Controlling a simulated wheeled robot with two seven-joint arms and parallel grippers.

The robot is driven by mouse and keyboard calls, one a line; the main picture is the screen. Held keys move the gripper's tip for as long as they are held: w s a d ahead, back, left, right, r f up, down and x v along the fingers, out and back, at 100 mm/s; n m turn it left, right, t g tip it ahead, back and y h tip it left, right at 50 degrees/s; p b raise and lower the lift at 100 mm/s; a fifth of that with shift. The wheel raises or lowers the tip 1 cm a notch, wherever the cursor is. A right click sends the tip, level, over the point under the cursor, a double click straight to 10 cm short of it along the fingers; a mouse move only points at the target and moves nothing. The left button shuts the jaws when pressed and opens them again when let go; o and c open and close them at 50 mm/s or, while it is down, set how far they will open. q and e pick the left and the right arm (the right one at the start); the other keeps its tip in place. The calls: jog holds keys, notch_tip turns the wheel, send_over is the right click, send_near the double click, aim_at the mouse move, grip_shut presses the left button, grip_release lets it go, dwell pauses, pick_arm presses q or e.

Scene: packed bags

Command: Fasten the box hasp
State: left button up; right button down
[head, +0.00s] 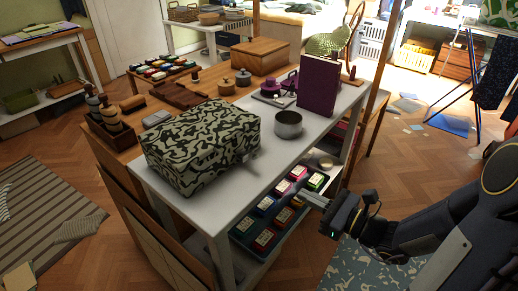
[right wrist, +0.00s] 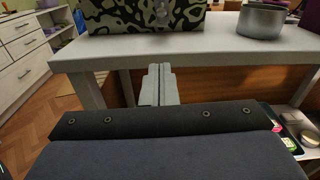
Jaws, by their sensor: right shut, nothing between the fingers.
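The box (head: 205,143), covered in a cream and black pattern, stands on the white table (head: 270,165). Small light metal parts, apparently the hasp (head: 246,157), show on its right-facing side; they are too small to tell open or fastened. In the right wrist view the lower part of the box (right wrist: 120,16) shows at the top, its upper part cut off. My right gripper (head: 306,195) is shut and empty, off the table's near right edge and apart from the box. Its closed fingers (right wrist: 160,70) point toward the table edge. My left gripper is out of view.
A metal pot (head: 288,124) stands right of the box, with an upright purple panel (head: 318,86) behind it. A rack of wooden-handled tools (head: 108,124) is at the left. Coloured boxes fill a tray (head: 238,240) on the lower shelf. The tabletop before the box is clear.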

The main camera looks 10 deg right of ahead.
aim_at(274, 178)
jog(key=shift+w+d, duration=0.1)
jog(key=shift+d, duration=0.05)
jog(key=x, duration=1)
jog(key=shift+w+r+b, duration=0.1)
jog(key=shift+w+b, duration=0.1)
jog(key=shift+b, duration=0.1)
jog(key=shift+w+a+r, duration=0.3)
jog(key=shift+r, duration=0.2)
jog(key=shift+w+a+r, duration=0.3)
jog(key=shift+r, duration=0.15)
jog(key=shift+w+a+r+p, duration=0.25)
jog(key=shift+w+r+p, duration=0.05)
jog(key=shift+w+r, duration=0.05)
